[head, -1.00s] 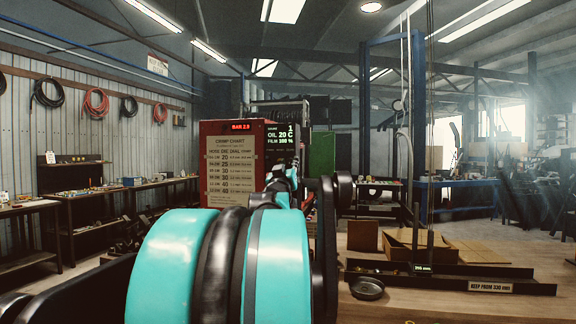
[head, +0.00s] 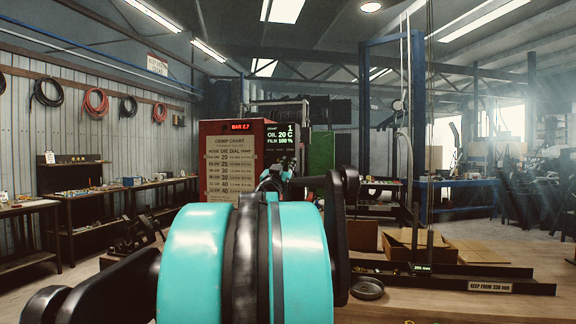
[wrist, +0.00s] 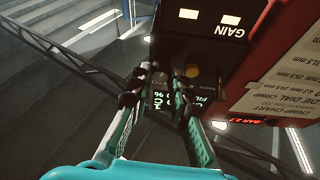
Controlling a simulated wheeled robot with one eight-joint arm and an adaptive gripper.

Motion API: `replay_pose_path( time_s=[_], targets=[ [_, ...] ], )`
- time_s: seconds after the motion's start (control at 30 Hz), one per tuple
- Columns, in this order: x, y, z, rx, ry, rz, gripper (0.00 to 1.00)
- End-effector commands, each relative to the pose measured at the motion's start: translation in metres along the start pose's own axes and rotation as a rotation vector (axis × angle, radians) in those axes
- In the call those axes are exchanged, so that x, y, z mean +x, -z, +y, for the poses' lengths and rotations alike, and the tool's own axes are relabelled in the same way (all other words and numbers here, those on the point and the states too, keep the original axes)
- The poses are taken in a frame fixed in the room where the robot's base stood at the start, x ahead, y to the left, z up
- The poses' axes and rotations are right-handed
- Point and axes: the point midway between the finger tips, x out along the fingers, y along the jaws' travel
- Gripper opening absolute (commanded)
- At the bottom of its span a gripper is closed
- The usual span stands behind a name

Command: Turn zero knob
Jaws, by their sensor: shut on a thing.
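In the wrist view, the two fingertips of my gripper (wrist: 167,74) close around a small dark knob (wrist: 160,77) on the face of a black control box (wrist: 208,58). The knob is mostly hidden between the fingers. The box's green-text display (wrist: 163,100) shows between the fingers.
The red machine (head: 210,128) carries a crimp chart (head: 231,168) and a red readout of BAR 2.7 (head: 241,126). The bench (head: 440,308) at right holds a dark round dish (head: 367,288), a cardboard box (head: 405,240) and a long dark rail (head: 450,280).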

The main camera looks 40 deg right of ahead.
Motion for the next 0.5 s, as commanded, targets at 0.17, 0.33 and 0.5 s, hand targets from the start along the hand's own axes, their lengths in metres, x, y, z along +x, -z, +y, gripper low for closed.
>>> replay_pose_path(
  time_s=[0.17, 0.33, 0.5],
  targets=[
    [-0.0002, 0.0000, -0.0023, 0.126, -0.050, -0.001, 0.00],
    [-0.0002, 0.0003, -0.0025, 0.227, -0.093, -0.001, 0.00],
    [0.0000, 0.0005, -0.0029, 0.298, -0.122, 0.000, 0.00]
  ],
)
